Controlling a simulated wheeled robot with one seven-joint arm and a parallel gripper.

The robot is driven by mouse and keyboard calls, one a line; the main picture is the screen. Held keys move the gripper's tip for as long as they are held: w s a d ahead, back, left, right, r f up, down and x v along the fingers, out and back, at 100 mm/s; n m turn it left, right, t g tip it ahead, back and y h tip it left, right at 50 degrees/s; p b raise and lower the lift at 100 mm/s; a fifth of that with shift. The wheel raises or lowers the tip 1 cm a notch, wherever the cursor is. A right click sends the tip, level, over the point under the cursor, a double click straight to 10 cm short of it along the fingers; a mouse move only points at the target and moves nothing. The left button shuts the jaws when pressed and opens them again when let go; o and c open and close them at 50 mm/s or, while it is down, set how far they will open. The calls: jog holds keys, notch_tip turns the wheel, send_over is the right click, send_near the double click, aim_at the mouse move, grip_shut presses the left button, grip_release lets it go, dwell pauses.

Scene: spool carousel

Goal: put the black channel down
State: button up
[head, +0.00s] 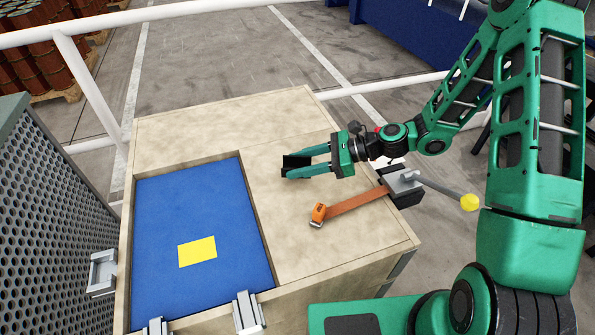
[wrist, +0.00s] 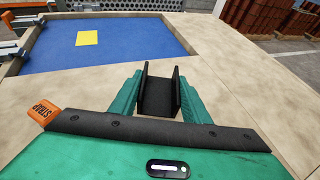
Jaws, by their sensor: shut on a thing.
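The black channel (wrist: 158,98) is a short dark U-shaped piece with two upright walls. My gripper (wrist: 158,104) is shut on it, with a green finger on each side. In the head view the black channel (head: 296,161) sits at the fingertips of my gripper (head: 300,168), over the bare wooden top right of the blue recess. I cannot tell whether the channel touches the wood.
A blue recessed panel (head: 160,215) with a yellow square (head: 197,251) fills the left of the wooden top (head: 215,125). An orange strap (head: 355,203) with a buckle lies right of the recess, running to a grey lever clamp (head: 403,181). Bare wood lies around my gripper.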

jog(key=shift+f, duration=1.55)
jog(key=shift+f, duration=0.1)
jog(key=o, duration=1)
jog(key=shift+o, duration=0.2)
jog(key=shift+d+r, duration=0.1)
jog(key=shift+r, duration=0.1)
jog(key=v, duration=1.1)
jog(key=shift+d+r, duration=0.15)
jog(key=shift+d, duration=0.2)
